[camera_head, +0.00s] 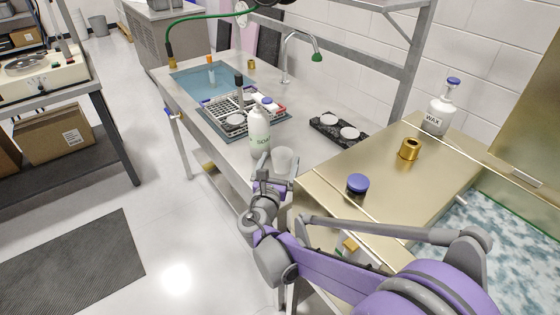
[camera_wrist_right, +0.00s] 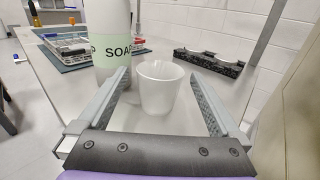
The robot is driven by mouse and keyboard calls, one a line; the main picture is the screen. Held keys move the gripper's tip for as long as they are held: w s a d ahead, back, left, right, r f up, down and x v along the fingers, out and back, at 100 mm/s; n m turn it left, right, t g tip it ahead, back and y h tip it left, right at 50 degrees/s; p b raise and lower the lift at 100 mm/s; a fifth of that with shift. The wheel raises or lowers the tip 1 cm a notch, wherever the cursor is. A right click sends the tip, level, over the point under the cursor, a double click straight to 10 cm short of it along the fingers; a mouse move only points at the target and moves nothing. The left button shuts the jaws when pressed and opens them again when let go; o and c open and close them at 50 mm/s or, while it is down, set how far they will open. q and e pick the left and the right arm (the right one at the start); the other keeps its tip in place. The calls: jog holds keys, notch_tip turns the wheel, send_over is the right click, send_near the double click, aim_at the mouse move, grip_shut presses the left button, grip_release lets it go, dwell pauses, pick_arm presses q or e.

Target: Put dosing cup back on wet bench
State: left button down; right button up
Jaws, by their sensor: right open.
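The dosing cup appears to be the white translucent cup (camera_head: 282,159), standing upright on the near end of the grey wet bench (camera_head: 312,139). In the right wrist view the cup (camera_wrist_right: 157,87) lies between and beyond the two fingers. My right gripper (camera_head: 268,172) is open just left of the cup in the head view. The right gripper's fingers (camera_wrist_right: 163,92) show wide apart, with gaps beside the cup. My left gripper is not in view.
A white soap bottle (camera_head: 259,135) stands close beside the cup. A rack (camera_head: 240,117) of small items, a black holder (camera_head: 338,130) and a green-tipped tap (camera_head: 316,57) are farther back. A brass-coloured counter (camera_head: 385,160) at right carries a blue-lidded jar (camera_head: 357,184) and a wax bottle (camera_head: 437,115).

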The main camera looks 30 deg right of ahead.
jog(key=p+v, duration=0.1)
jog(key=v, duration=0.9)
jog(key=shift+s+a, duration=0.45)
jog(key=shift+s, duration=0.05)
